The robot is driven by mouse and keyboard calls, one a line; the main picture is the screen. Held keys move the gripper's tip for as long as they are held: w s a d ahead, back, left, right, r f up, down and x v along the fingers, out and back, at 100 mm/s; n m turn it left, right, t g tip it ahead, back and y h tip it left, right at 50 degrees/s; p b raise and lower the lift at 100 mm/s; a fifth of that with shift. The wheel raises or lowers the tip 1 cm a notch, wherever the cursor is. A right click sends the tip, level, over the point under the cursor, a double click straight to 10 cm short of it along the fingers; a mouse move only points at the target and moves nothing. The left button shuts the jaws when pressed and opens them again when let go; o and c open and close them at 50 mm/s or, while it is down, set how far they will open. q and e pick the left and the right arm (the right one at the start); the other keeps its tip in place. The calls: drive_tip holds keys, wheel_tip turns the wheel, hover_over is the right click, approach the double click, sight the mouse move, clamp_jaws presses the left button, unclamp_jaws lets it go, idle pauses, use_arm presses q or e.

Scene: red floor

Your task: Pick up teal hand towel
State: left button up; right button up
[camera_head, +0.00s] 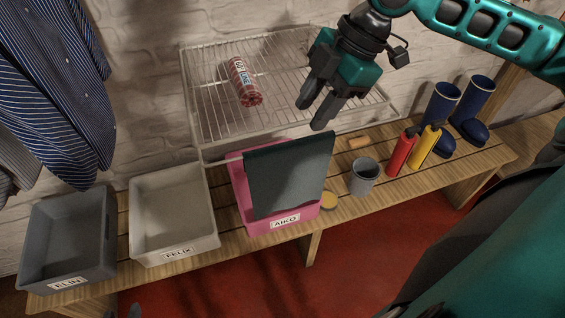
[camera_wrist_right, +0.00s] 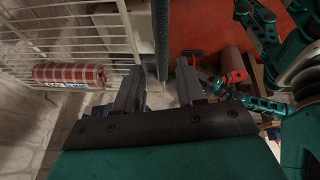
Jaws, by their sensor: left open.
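The dark teal hand towel (camera_head: 290,175) hangs flat and upright in front of the pink AIKO bin, hiding much of it. My right gripper (camera_head: 316,108) is open, just above and behind the towel's top edge. In the right wrist view, the towel (camera_wrist_right: 162,38) shows edge-on as a narrow strip beyond the gap between the open fingers (camera_wrist_right: 160,92); contact is not visible. A small grey tip at the bottom edge of the head view appears to be my left gripper (camera_head: 135,311), far from the towel.
The wire rack (camera_head: 200,110) holds a red patterned cylinder (camera_head: 243,82). The bench carries the pink bin (camera_head: 240,190), the FELIX bin (camera_head: 176,254), the ELIN bin (camera_head: 70,283), a grey cup (camera_head: 364,178), red (camera_head: 401,155) and yellow (camera_head: 425,148) bottles, and blue boots (camera_head: 440,105).

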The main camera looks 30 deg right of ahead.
sight(294, 141)
drive_tip(key=x, duration=0.6)
drive_tip(key=shift+s, duration=0.15)
drive_tip(key=shift+x, duration=2.6)
drive_tip(key=shift+s+d+f, duration=0.1)
drive_tip(key=shift+d+f, duration=0.1)
drive_tip(key=shift+f, duration=0.15)
drive_tip(key=shift+c, duration=0.4)
clamp_jaws()
